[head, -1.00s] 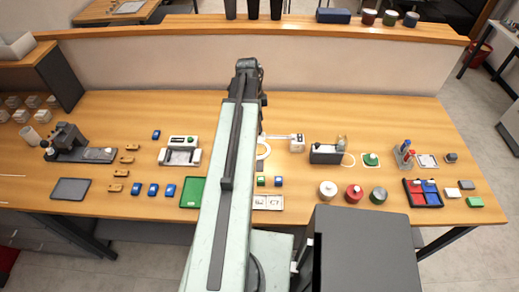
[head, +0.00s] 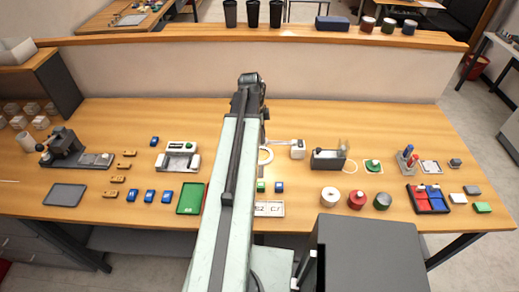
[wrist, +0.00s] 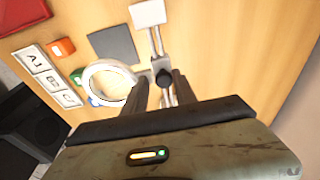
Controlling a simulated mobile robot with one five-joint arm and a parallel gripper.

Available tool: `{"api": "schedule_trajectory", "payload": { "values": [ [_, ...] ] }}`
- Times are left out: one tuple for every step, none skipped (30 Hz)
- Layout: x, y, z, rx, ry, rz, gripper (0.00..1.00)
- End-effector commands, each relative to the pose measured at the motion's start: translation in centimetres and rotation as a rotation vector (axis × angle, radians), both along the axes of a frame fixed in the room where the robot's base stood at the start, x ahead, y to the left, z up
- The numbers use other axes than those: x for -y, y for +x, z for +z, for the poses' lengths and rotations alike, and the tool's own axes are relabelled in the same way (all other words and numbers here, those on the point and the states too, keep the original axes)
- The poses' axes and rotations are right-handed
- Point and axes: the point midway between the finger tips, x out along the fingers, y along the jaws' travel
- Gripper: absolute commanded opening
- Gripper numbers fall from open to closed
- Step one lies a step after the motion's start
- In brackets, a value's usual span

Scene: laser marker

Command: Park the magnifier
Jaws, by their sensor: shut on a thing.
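The magnifier has a white ring (wrist: 88,84) at one end of a thin double arm and a white block (wrist: 149,13) at the other. A dark knob sits on the arm. In the head view its ring (head: 266,155) shows just right of my arm, with the white block (head: 298,149) further right. My gripper (wrist: 161,84) is shut on the magnifier's arm near the dark knob. The exact contact is partly hidden. A dark grey square pad (wrist: 112,43) lies beside the magnifier in the wrist view. My arm hides my gripper in the head view.
Small orange (wrist: 61,47) and green blocks and a labelled white card (wrist: 50,75) lie near the ring. In the head view, a green tray (head: 190,198) is left of my arm. A dark box (head: 328,159) stands right of the white block. The wooden table behind the magnifier is clear.

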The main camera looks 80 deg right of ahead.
Motion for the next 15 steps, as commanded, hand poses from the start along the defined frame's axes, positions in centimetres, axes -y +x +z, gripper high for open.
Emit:
{"api": "schedule_trajectory", "payload": {
  "values": [
    [-0.9, -0.1, -1.3, 0.013, 0.024, -0.002, 0.11],
    [-0.9, -0.3, -1.3, 0.013, 0.024, -0.002, 0.11],
    [-0.9, -0.5, -1.3, 0.013, 0.024, -0.002, 0.11],
    [-0.9, -0.7, -1.3, 0.013, 0.024, -0.002, 0.11],
    [-0.9, -0.9, -1.3, 0.013, 0.024, -0.002, 0.11],
    [-0.9, -1.1, -1.3, 0.013, 0.025, -0.002, 0.11],
    [-0.8, -1.3, -1.3, 0.013, 0.025, -0.003, 0.11],
    [-0.8, -1.5, -1.3, 0.013, 0.025, -0.003, 0.11],
    [-0.8, -1.7, -1.3, 0.013, 0.025, -0.003, 0.11],
    [-0.8, -1.9, -1.3, 0.013, 0.024, -0.002, 0.11],
    [-0.8, -2.1, -1.3, 0.013, 0.024, -0.002, 0.11],
    [-0.7, -2.3, -1.3, 0.013, 0.024, -0.002, 0.11],
    [-0.7, -2.5, -1.3, 0.013, 0.024, -0.002, 0.11],
    [-0.7, -2.6, -1.3, 0.013, 0.024, -0.002, 0.11],
    [-0.7, -2.9, -1.3, 0.013, 0.024, -0.002, 0.11]
  ]
}}
